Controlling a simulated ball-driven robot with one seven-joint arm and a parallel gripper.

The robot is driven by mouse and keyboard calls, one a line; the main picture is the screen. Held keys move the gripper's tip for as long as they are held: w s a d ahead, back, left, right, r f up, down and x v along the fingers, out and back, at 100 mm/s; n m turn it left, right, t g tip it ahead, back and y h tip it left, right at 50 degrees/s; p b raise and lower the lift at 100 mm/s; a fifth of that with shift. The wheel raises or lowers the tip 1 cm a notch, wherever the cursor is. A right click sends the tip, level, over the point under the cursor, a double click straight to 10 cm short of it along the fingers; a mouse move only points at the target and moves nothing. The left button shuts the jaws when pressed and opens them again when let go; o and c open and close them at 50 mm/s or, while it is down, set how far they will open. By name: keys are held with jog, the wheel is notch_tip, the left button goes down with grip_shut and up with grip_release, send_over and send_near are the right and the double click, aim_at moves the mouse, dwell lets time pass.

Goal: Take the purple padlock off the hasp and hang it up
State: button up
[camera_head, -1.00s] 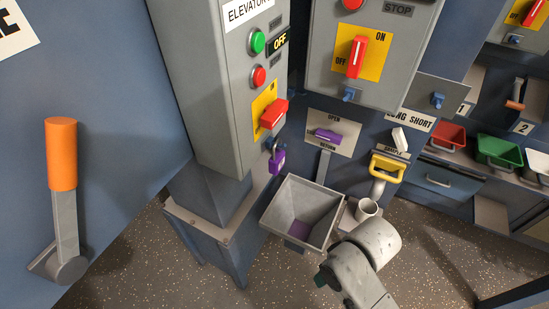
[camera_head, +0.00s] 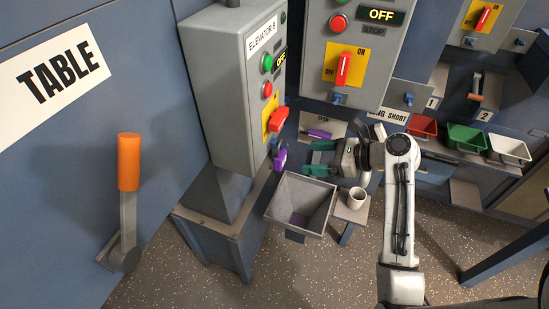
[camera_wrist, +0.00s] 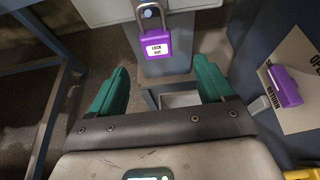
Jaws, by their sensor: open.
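The purple padlock (camera_head: 281,157) hangs on the blue hasp (camera_head: 279,142) under the red switch handle on the side of the elevator B box. In the wrist view the padlock (camera_wrist: 157,45) shows its "LOCK OUT" label, with its grey shackle through the blue hasp (camera_wrist: 151,10). My gripper (camera_head: 309,159) has green fingers, spread apart and empty, to the right of the padlock and pointing left toward it. In the wrist view the padlock is ahead of and between the fingers (camera_wrist: 161,85), not touching them.
A grey hopper (camera_head: 301,202) stands below my gripper, with a white cup (camera_head: 356,197) beside it. A purple handle (camera_head: 319,134) is on a panel behind my gripper. Empty blue hasps show under the middle box (camera_head: 338,99) and beside it (camera_head: 409,99). An orange lever (camera_head: 129,162) is at left.

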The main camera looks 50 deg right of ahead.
aim_at(284, 157)
jog(key=x, duration=0.5)
jog(key=shift+w, duration=0.25)
jog(key=shift+a+r+p+x, duration=0.1)
jog(key=shift+a+p+x, duration=0.1)
jog(key=shift+x, duration=1.1)
jog(key=shift+a+r+p+x, duration=0.1)
jog(key=shift+a+p+x, duration=0.1)
jog(key=shift+x, duration=1.15)
jog(key=shift+c, duration=0.2)
jog(key=shift+s, duration=0.1)
jog(key=c, duration=1.1)
